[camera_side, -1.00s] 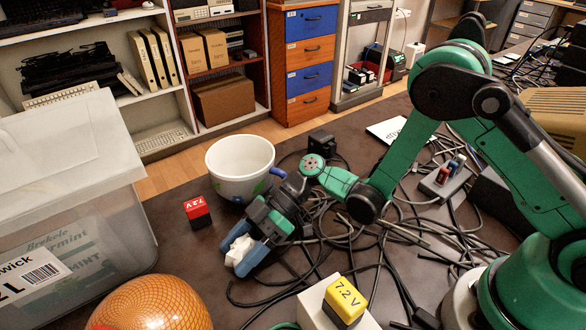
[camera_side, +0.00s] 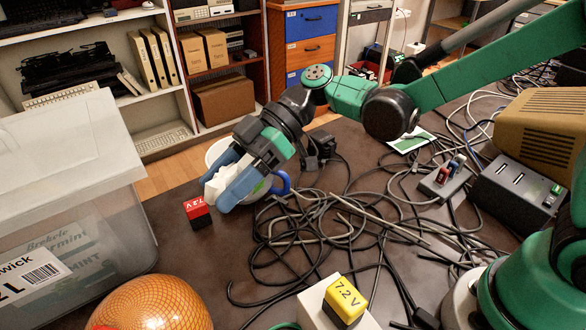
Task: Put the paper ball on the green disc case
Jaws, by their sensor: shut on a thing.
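The white crumpled paper ball (camera_side: 213,184) is between the blue fingers of my gripper (camera_side: 214,195), which is shut on it. My gripper is raised and, in this view, in front of the white mug, left of the middle of the table. A flat white and green case (camera_side: 410,141), which looks like the green disc case, lies at the back right of the table among cables. It is well to the right of my gripper, and nothing is seen on top of it.
The white mug (camera_side: 214,150) with a blue handle is mostly hidden by my gripper. A red battery block (camera_side: 197,213) sits left of it. Tangled black cables (camera_side: 310,235) cover the middle. A yellow block (camera_side: 345,301), orange ball (camera_side: 152,305) and clear bin (camera_side: 130,225) stand nearer.

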